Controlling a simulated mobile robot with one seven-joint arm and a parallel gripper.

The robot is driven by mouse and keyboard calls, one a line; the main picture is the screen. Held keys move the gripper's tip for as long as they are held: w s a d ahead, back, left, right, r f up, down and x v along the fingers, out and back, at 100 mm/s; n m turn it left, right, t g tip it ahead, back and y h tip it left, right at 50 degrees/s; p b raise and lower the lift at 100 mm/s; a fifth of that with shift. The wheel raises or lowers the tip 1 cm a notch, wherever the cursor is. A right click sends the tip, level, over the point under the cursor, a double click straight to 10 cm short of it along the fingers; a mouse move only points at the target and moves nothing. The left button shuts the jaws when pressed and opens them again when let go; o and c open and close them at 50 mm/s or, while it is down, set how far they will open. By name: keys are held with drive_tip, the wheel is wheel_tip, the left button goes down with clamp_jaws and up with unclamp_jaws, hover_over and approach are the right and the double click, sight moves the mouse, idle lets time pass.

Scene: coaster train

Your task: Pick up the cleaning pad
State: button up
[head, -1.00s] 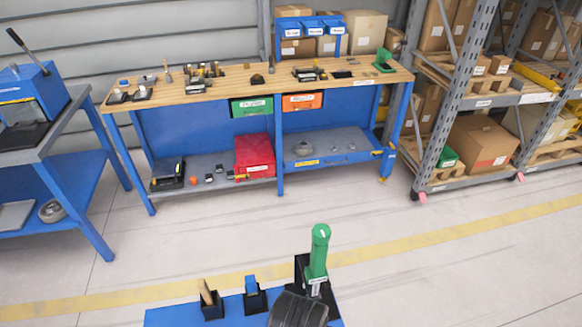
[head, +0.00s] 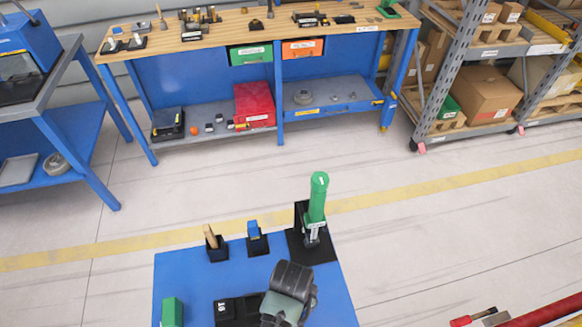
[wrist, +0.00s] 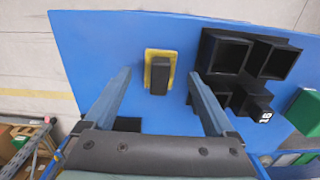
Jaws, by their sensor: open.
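The cleaning pad appears to be the small block with a yellow base and a dark grey top (wrist: 158,75). It lies on the blue board (wrist: 85,45) in the wrist view. My gripper (wrist: 159,76) is open and empty, its two fingers apart on either side of the pad in the picture. The fingers do not touch the pad; how far above it they are I cannot tell. In the head view my wrist hides the fingers, and the pad does not show.
A black holder with open compartments (wrist: 228,55) stands right of the fingers in the wrist view, with a green block (wrist: 304,112) beyond. In the head view, a green-handled tool (head: 318,200) stands upright in a black stand, near a blue item (head: 254,230) and a wooden-handled item (head: 211,237).

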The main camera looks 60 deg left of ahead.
drive_tip(key=shift+f, duration=1.2)
clamp_jaws()
drive_tip(key=shift+r, duration=0.15)
wheel_tip(320, 180, up, 10)
drive_tip(key=shift+f, duration=0.1)
